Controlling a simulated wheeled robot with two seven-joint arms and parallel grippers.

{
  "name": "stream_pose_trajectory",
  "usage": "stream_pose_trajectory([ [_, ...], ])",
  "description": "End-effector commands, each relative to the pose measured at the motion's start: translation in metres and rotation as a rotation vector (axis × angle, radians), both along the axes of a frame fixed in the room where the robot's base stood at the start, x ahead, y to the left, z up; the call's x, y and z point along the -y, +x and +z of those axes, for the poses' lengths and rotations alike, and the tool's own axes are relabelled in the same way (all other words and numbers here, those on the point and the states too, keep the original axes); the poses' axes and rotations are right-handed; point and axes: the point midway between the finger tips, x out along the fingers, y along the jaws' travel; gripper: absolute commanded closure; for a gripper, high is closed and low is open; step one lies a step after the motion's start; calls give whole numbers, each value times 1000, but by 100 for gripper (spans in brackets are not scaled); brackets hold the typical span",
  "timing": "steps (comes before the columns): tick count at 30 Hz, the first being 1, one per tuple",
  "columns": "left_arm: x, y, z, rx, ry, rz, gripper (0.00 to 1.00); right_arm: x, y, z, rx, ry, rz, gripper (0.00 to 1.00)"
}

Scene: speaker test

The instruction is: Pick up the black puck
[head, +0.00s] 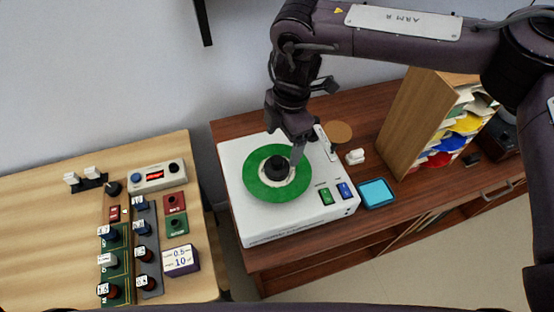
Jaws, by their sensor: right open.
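The black puck (277,167) sits at the centre of a green disc (262,187) on top of a white turntable-like device (238,217). My right gripper (296,160) reaches down from above and is just at the right side of the puck, over the disc. It is open, and its fingers partly overlap each other in this view. Whether a finger touches the puck cannot be told. My left gripper is not in view.
A green button (326,196) and a blue button (345,191) are on the device's front right. A teal tray (377,193) and a wooden file rack (410,120) stand to the right. A light wooden table (50,220) with switches and small boxes is at left.

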Motion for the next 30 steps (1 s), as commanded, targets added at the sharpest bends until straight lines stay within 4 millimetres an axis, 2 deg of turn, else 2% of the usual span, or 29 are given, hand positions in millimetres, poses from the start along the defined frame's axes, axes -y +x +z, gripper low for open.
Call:
stream_pose_trajectory([
  [5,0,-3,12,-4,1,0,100,-3,-3,-18,-2,0,1,17],
  [11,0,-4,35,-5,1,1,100,-11,-7,-44,-3,0,3,17],
  [15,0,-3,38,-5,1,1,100,-13,-7,-63,-1,2,3,17],
  [23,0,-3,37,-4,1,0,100,-14,-7,-69,2,4,4,17],
  [30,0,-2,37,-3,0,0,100,-14,-7,-69,2,4,4,46],
])
